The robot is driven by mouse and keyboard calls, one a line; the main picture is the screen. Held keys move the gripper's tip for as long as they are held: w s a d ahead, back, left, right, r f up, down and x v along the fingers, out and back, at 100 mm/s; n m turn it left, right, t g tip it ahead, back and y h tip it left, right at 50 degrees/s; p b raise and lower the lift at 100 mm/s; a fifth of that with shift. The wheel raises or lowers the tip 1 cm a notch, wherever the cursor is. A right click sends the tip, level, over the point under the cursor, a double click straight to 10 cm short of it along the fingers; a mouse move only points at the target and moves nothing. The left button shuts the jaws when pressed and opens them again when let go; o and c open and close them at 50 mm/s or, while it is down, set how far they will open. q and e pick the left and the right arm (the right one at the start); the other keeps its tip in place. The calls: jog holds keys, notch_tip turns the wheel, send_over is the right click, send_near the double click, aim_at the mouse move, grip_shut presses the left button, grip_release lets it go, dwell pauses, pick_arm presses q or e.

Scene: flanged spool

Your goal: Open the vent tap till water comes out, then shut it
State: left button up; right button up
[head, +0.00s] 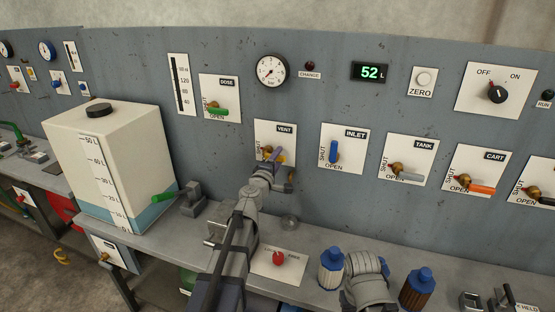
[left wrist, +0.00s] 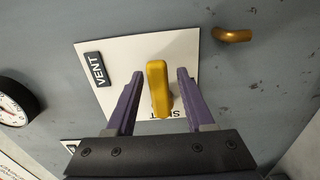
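The vent tap's yellow lever (left wrist: 157,88) stands in front of a white plate (left wrist: 126,52) marked VENT. Its lower end in the left wrist view partly covers the SHUT wording. My left gripper (left wrist: 157,98) is open, with one purple finger on each side of the lever and a visible gap on both sides. In the head view my left gripper (head: 272,158) hides much of this tap. A brass spout (left wrist: 233,34) sticks out of the panel beside the plate; no water shows at it.
Neighbouring taps are INLET with a blue lever (head: 334,151), DOSE with a green lever (head: 218,111) and TANK (head: 408,174). A round gauge (head: 271,71) and a display (head: 370,72) reading 52 L sit above. A white tank (head: 130,150) and blue-capped bottles (head: 331,268) stand on the bench.

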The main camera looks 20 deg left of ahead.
pick_arm(q)
jog(key=shift+s, duration=0.1)
jog(key=s, duration=0.7)
jog(key=shift+s+a, duration=0.2)
jog(key=shift+s, duration=0.1)
